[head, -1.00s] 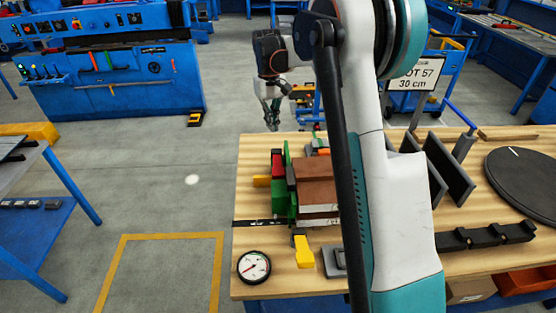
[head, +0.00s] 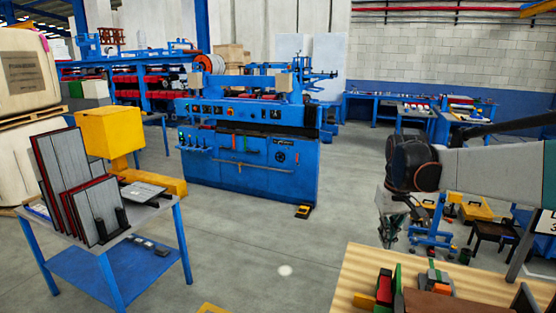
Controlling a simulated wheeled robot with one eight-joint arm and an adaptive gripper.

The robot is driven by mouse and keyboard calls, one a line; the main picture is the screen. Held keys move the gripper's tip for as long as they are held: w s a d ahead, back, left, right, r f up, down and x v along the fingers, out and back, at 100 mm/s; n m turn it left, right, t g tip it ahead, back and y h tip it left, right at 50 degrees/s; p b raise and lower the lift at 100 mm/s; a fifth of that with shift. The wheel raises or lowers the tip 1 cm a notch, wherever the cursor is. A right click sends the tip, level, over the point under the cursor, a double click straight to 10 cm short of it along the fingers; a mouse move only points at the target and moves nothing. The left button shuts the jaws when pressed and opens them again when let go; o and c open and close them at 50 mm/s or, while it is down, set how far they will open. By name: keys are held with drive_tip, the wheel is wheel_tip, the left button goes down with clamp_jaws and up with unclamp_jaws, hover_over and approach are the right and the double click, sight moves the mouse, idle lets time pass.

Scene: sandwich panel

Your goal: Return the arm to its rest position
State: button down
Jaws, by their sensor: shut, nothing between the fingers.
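My arm (head: 490,172) reaches in from the right edge of the head view, roughly level. My gripper (head: 389,243) hangs down from the dark wrist (head: 411,163). It is small in the picture; its fingers look shut with nothing in them. It shows beyond the far left corner of the wooden workbench (head: 375,263), apart from the things on it.
Green, red and brown blocks (head: 385,290) stand on the workbench at the lower right. A blue-legged table (head: 150,216) with upright panels (head: 75,180) is at the left. A blue machine (head: 250,150) stands behind. The grey floor (head: 300,240) between is clear.

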drive_tip(key=s+a+r+t, duration=0.1)
drive_tip(key=s+a+r, duration=0.15)
drive_tip(key=s, duration=0.35)
drive_tip(key=s+a+r+t, duration=0.1)
drive_tip(key=s+a+t, duration=0.15)
drive_tip(key=s, duration=0.45)
drive_tip(key=s+a+f+t+b, duration=0.1)
drive_tip(key=s+a+f, duration=0.1)
drive_tip(key=s, duration=0.4)
drive_tip(key=s+a+f+t+b, duration=0.1)
drive_tip(key=s+a+f, duration=0.1)
drive_tip(key=s+f, duration=0.2)
drive_tip(key=s, duration=0.3)
drive_tip(key=shift+t, duration=0.35)
drive_tip(key=shift+f, duration=0.1)
